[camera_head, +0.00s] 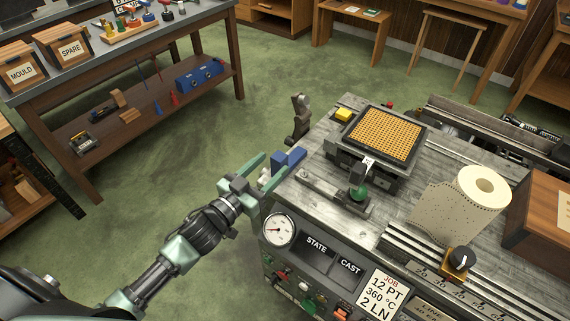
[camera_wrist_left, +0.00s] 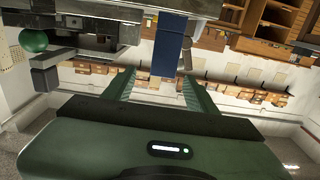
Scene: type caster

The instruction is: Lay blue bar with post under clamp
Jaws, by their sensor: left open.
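A blue bar (camera_head: 289,158) is at the left edge of the grey machine bench, just beyond my left gripper. It also shows in the left wrist view (camera_wrist_left: 169,45), ahead of the gap between the fingertips. My left gripper (camera_head: 266,171) is open, its green fingers pointing toward the bar. In the wrist view the fingers (camera_wrist_left: 156,82) are spread. A small pale piece shows between them in the head view; I cannot tell if it is the bar's post. A dark clamp-like part with a green knob (camera_head: 359,191) stands on the bench; its ball shows in the wrist view (camera_wrist_left: 33,40). My right gripper is out of view.
A square block with a yellow grid (camera_head: 384,133) and a yellow cube (camera_head: 343,115) sit on the bench. A dark upright lever (camera_head: 300,117) stands beyond the bar. A paper roll (camera_head: 462,205) is at the right. Green floor lies open to the left.

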